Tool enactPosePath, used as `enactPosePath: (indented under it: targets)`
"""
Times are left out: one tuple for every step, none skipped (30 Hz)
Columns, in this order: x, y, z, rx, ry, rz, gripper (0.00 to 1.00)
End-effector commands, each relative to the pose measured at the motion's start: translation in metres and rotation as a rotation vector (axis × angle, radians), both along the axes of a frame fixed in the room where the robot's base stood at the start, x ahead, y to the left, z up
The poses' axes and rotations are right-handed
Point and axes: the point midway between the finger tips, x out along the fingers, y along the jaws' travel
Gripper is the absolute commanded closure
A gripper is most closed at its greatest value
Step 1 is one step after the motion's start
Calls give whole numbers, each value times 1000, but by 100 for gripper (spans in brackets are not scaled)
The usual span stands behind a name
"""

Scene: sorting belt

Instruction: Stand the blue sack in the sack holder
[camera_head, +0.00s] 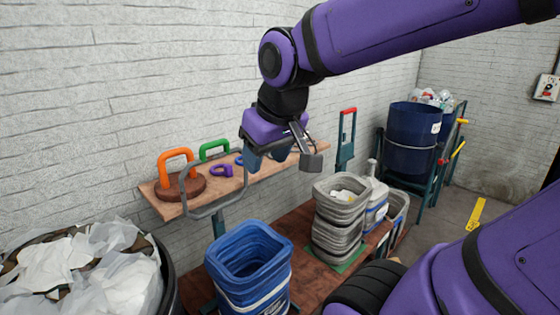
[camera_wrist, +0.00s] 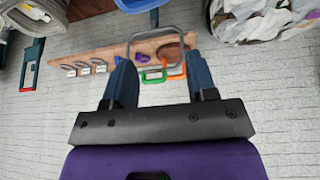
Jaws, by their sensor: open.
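The blue sack (camera_head: 222,268) stands upright with its mouth open at the bottom of the head view; its lower end is cut off. A bit of it shows at the top of the wrist view (camera_wrist: 140,4). What looks like the sack holder, a grey metal hoop (camera_head: 187,213) on a teal post (camera_head: 218,226), rises behind the sack. The hoop is above and left of the sack's rim; I cannot tell whether the sack stands on the holder's foot. My gripper (camera_head: 265,158) is open and empty, high above the sack near the hoop. The hoop also shows beyond its fingers (camera_wrist: 160,62).
A wooden shelf (camera_head: 165,208) on the brick wall carries orange (camera_head: 176,155), green (camera_head: 214,147) and purple (camera_head: 221,170) handled pieces. A bin of white plastic waste (camera_head: 95,275) is at left. A grey sack (camera_head: 338,225) stands at right, with a dark blue drum (camera_head: 412,128) behind.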

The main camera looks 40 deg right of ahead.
Motion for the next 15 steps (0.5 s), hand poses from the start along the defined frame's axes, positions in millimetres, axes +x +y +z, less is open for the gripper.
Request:
enactPosePath:
  targets:
    - [-13,5,5,7,-17,10,48]
    - [-20,7,6,12,-22,14,48]
    - [-28,10,8,17,-28,19,48]
    - [-33,11,9,21,-33,22,48]
    - [-38,13,10,25,-37,25,48]
    - [-43,14,10,29,-40,29,48]
    - [-46,15,11,32,-42,30,48]
    - [-49,16,11,34,-44,33,48]
    - [-52,16,11,36,-45,33,48]
    - [-53,17,11,38,-46,34,48]
    - [-54,17,11,38,-46,36,48]
    - [-55,17,11,39,-47,36,48]
    - [-55,17,11,39,-47,36,48]
    - [-55,17,11,39,-46,36,48]
    - [-55,17,11,39,-46,36,48]
